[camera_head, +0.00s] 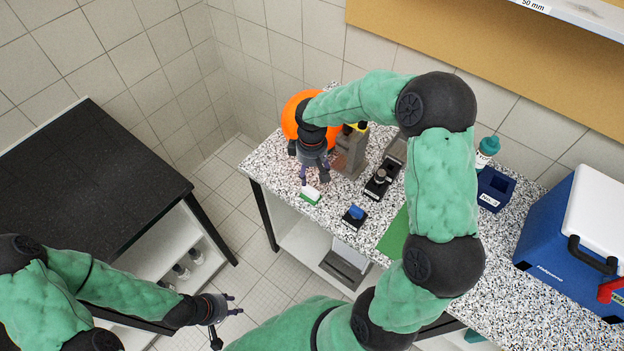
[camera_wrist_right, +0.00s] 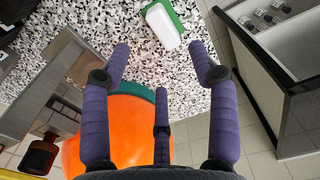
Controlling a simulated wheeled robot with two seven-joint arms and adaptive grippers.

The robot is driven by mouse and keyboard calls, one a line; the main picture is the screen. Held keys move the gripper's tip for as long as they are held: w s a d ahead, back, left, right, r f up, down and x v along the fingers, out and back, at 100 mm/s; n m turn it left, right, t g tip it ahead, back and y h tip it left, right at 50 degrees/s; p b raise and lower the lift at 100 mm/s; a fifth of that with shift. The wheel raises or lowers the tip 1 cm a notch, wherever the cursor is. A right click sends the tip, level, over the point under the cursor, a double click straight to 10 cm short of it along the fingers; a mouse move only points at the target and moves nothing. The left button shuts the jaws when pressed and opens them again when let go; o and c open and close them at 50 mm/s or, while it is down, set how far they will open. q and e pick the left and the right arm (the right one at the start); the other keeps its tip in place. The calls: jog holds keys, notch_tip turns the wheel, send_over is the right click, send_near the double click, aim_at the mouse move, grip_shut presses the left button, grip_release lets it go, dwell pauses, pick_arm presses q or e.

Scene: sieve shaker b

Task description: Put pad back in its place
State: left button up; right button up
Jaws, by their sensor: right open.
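A small white block with a green edge or base (camera_head: 310,195), which looks like the pad, lies on the speckled bench (camera_head: 545,310) near its left front edge. It also shows at the top of the right wrist view (camera_wrist_right: 160,24). My right gripper (camera_head: 313,177) is open and empty above the bench, just behind the block. In the right wrist view my gripper's fingers (camera_wrist_right: 158,50) are spread wide, with the block beyond the tips and not touched. My left gripper (camera_head: 228,322) is open and empty, low between the two benches.
An orange rounded thing (camera_head: 291,115) stands behind my right gripper. A grey device (camera_head: 350,152), a black holder with a blue piece (camera_head: 355,214), a green mat (camera_head: 392,240) and a blue cooler (camera_head: 545,228) share the bench. The black-topped bench (camera_head: 90,180) is clear.

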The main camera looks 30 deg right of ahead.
jog(key=s+a+f+m+y, duration=0.1)
jog(key=s+a+f+y, duration=0.15)
jog(key=a+f, duration=0.45)
jog(key=s+a+f+m+y, duration=0.1)
jog(key=s+a+f+m, duration=0.1)
jog(key=s+a+f, duration=0.35)
jog(key=s+a+f+m, duration=0.3)
jog(key=s+a+f, duration=0.3)
jog(key=s+f, duration=0.3)
jog(key=shift+s+m, duration=0.15)
jog(key=shift+m, duration=0.25)
jog(key=shift+a+y, duration=0.1)
jog(key=shift+y, duration=0.15)
